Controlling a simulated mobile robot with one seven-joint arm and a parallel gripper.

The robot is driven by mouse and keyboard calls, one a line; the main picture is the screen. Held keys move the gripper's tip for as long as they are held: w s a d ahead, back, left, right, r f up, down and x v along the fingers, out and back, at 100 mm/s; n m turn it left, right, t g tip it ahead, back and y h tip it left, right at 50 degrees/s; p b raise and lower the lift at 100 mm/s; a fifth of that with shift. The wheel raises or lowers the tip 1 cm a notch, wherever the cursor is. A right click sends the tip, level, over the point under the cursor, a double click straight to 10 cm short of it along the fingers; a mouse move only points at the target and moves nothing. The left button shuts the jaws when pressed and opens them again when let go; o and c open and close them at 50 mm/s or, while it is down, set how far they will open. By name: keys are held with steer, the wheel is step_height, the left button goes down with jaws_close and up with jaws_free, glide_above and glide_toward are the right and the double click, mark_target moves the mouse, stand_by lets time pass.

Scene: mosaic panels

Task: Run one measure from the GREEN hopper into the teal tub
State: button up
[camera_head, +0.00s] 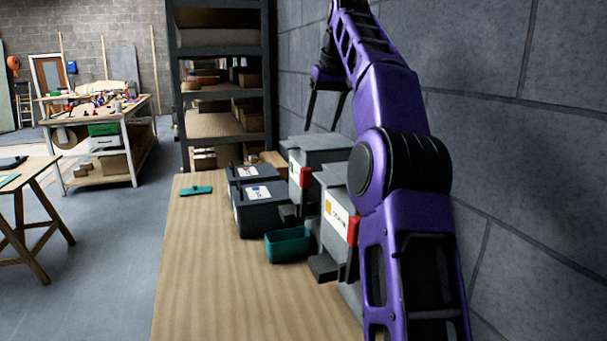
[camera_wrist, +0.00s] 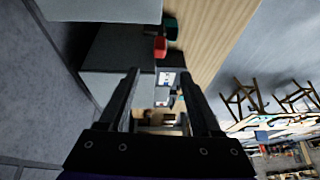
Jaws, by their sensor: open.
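The teal tub (camera_head: 288,244) stands on the wooden bench, against the front of the nearest grey hopper (camera_head: 334,190). That hopper has a white label with an orange mark and a red lever (camera_head: 353,230). The hopper labels are too small to show which is green. My gripper (camera_head: 321,124) is open and empty, above the far hoppers near the wall. In the wrist view, my gripper (camera_wrist: 160,70) shows spread fingers, with a labelled dark hopper (camera_wrist: 168,78) beyond them.
A flat teal item (camera_head: 196,191) lies on the bench's far left. The bench (camera_head: 215,270) is clear to the left and front. A dark shelf rack (camera_head: 268,70) stands behind, and the block wall (camera_head: 500,120) bounds the right side.

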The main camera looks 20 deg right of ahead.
mark_target(308, 172)
steer(key=b+x, duration=0.1)
steer(key=x, duration=1.6)
steer(key=shift+d+f+b, duration=0.1)
steer(key=shift+f+b, duration=0.1)
steer(key=shift+b, duration=0.1)
jaws_close()
stand_by(0.7)
